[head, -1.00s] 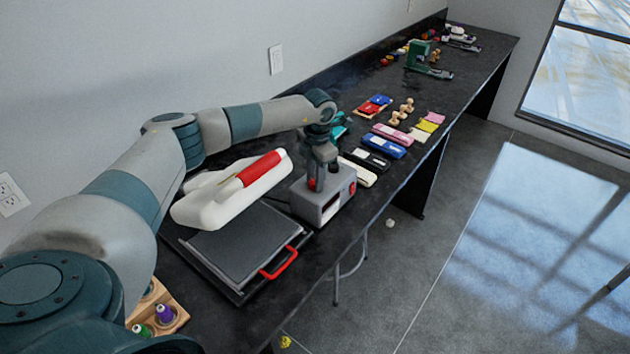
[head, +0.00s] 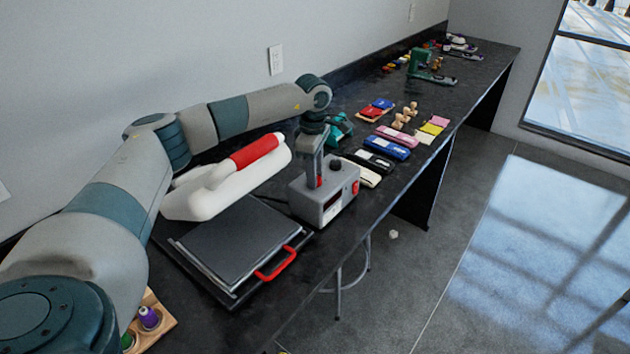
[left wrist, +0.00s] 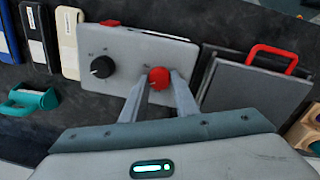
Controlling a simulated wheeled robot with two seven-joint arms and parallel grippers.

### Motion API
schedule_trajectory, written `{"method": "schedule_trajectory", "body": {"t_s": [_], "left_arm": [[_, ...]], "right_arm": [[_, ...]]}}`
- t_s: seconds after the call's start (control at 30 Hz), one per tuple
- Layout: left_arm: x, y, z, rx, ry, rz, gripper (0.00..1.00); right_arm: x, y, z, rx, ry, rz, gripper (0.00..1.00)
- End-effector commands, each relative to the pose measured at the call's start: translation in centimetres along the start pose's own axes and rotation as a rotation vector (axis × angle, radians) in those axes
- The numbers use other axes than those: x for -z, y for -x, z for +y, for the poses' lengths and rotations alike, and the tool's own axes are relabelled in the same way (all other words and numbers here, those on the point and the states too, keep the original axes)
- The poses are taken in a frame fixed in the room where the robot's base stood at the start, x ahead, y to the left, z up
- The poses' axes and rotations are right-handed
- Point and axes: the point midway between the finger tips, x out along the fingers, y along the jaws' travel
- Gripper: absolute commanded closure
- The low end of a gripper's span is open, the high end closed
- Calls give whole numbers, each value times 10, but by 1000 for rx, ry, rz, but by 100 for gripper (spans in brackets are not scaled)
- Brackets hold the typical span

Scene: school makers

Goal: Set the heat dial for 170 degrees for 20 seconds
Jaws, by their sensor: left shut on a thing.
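The grey control box (head: 313,208) stands on the black bench beside the heat press. Its top carries a black dial (head: 336,165) and a red dial, and a red switch (head: 355,187) shows on its side. My left gripper (head: 317,182) points down over the box. In the left wrist view, its fingertips (left wrist: 157,80) are shut on the red dial (left wrist: 159,76), one on each side. The black dial (left wrist: 102,67) is left of the fingers, clear of them. The dial markings are too small to read. My right gripper is out of view.
The flat press plate (head: 232,240) with a red front handle (head: 277,264) lies left of the box. The white press head with a red grip (head: 255,152) is behind it. Several coloured cases, such as a blue one (head: 388,147), lie right along the bench.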

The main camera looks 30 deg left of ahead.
Motion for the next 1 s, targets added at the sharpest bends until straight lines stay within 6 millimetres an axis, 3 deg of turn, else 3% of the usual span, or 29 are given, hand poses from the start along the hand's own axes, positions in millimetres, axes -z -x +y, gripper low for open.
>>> {"method": "schedule_trajectory", "body": {"t_s": [0.3, 0.6, 1.0], "left_arm": [[1, -1, 2, -5, -298, -20, 95], [2, 0, 2, -5, -581, -38, 95], [2, 2, 4, -6, -920, -59, 95]], "right_arm": [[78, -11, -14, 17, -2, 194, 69], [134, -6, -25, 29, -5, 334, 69], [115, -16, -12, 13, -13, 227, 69]]}}
